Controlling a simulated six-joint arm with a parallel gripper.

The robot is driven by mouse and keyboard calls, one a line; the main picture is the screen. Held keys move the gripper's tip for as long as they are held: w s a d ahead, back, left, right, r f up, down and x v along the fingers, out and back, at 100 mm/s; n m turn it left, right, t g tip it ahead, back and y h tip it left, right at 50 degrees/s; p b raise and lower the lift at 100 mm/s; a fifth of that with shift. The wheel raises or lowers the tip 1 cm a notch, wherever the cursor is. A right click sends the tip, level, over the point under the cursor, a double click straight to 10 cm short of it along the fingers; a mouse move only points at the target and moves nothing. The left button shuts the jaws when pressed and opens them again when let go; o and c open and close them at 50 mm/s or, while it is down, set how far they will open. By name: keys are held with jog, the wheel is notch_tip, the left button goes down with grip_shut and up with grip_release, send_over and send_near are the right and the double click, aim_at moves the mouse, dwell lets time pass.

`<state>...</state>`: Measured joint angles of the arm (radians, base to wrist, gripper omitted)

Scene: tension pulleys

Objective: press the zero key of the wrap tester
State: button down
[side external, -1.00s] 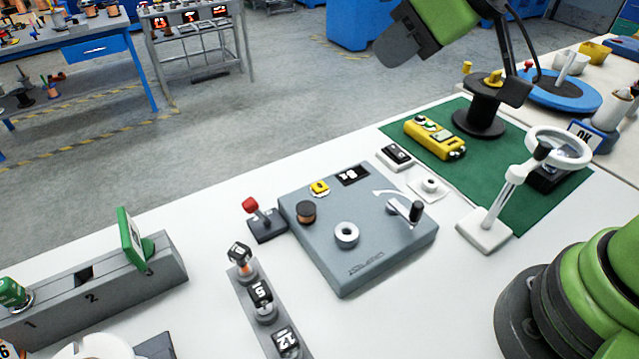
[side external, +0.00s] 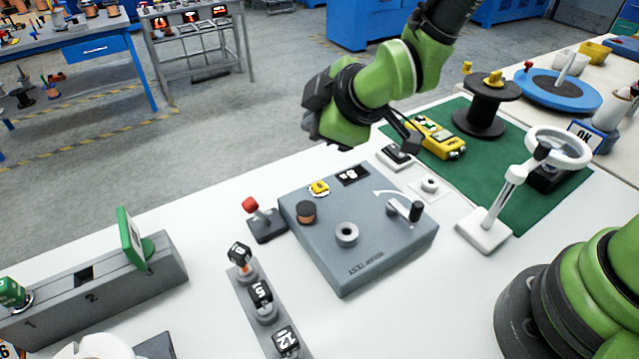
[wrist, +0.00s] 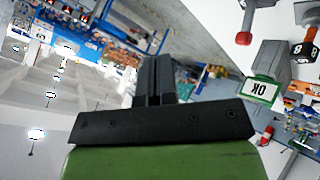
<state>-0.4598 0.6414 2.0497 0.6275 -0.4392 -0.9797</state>
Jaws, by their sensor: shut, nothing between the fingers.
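The wrap tester (side external: 375,248) is a grey box on the white table, with its name printed along the front edge. A small yellow key (side external: 319,188), apparently the zero key, sits on its top near the back left edge. A dark display (side external: 353,174) is beside it. My gripper (wrist: 156,78) shows in the wrist view as two dark fingers, shut together and empty. In the side view my wrist is above and behind the tester, apart from the key. The fingers are hard to make out there. The key does not show clearly in the wrist view.
A red-knobbed lever (side external: 250,205) stands left of the tester. A magnifier stand (side external: 485,233) and yellow device (side external: 436,138) are to the right.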

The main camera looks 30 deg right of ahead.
aim_at(318, 188)
jog(key=shift+f, duration=4.4)
jog(key=shift+f, duration=0.4)
jog(key=shift+f, duration=0.4)
jog(key=shift+r, duration=0.8)
jog(key=shift+r, duration=0.1)
jog(key=shift+r, duration=2.45)
